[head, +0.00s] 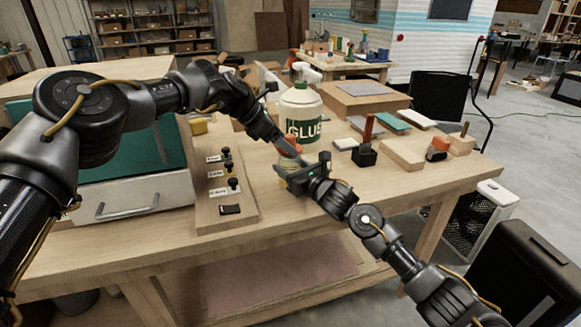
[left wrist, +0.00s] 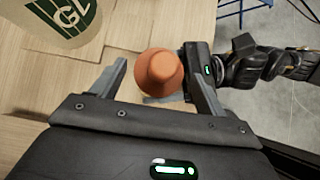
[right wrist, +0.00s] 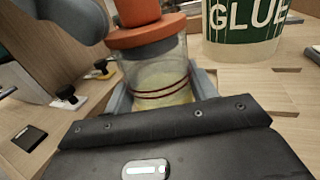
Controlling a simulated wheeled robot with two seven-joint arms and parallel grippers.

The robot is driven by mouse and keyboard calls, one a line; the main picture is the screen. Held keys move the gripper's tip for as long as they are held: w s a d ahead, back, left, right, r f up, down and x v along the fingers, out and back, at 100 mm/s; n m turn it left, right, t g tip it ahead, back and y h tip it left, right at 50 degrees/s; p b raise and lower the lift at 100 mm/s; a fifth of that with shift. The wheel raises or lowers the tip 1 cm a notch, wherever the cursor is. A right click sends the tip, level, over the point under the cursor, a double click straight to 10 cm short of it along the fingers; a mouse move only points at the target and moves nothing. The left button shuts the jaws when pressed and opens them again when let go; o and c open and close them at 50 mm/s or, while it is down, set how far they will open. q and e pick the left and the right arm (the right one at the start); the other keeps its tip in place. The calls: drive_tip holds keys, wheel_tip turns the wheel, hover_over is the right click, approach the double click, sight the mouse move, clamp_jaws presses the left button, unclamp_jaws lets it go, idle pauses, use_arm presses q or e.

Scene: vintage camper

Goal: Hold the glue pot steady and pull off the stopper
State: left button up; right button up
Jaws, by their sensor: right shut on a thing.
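The glue pot (right wrist: 165,75) is a small clear glass jar with dark bands and pale yellow contents, standing over the workbench. Its orange stopper (left wrist: 159,72) sits in the mouth; it also shows in the right wrist view (right wrist: 140,25). My right gripper (head: 292,174) is shut on the jar's body. My left gripper (head: 286,143) reaches down to the stopper from above. In the left wrist view its fingers are open on either side of the stopper, with a clear gap on the left. In the head view the two grippers partly hide the pot.
A large white glue bottle (head: 301,103) stands just behind the pot. A board with labelled black knobs (head: 228,190) lies to the left. Wooden blocks (head: 402,154) and a black holder (head: 364,155) stand to the right. The bench front at right is clear.

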sight(291, 135)
use_arm(q)
drive_tip(key=shift+r, duration=0.1)
clamp_jaws()
drive_tip(key=shift+r, duration=0.25)
idle(0.3)
drive_tip(key=shift+r, duration=1.3)
drive_tip(key=shift+r, duration=0.15)
use_arm(e)
drive_tip(key=o, duration=1.2)
drive_tip(key=shift+c, duration=0.2)
use_arm(q)
wheel_tip(291, 135, up, 4)
drive_tip(key=shift+f, duration=0.15)
